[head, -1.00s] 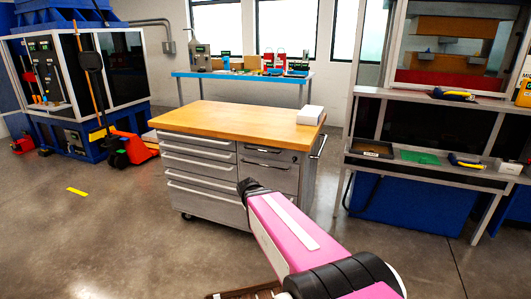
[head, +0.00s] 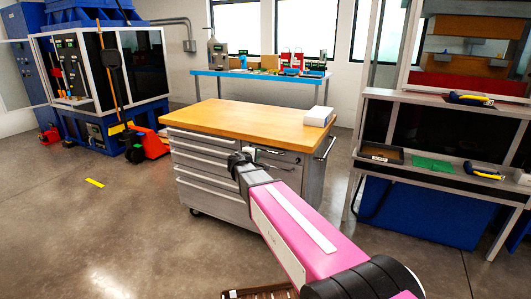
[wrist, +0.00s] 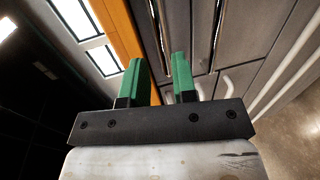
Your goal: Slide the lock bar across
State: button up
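I cannot make out a lock bar for sure in either view. A grey drawer cabinet (head: 190,163) with a wooden top (head: 245,117) stands ahead, with long pale handles across its drawers and a small lock-like spot on the upper right drawer. The end of my arm reaches in front of the drawer fronts in the head view, where my gripper is mostly hidden. In the wrist view my gripper (wrist: 158,70) has two green fingers standing apart with nothing between them. Grey drawer fronts (wrist: 235,45) and pale handles lie beyond the fingers; contact is not visible.
A white box (head: 319,116) sits on the cabinet top's right corner. A metal workstation (head: 440,180) with trays and yellow-black tools stands at right. A blue bench (head: 262,75) is behind. An orange pallet jack (head: 150,143) stands at left. The left floor is mostly clear.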

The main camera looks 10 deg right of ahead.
aim_at(264, 151)
jog(key=x, duration=0.9)
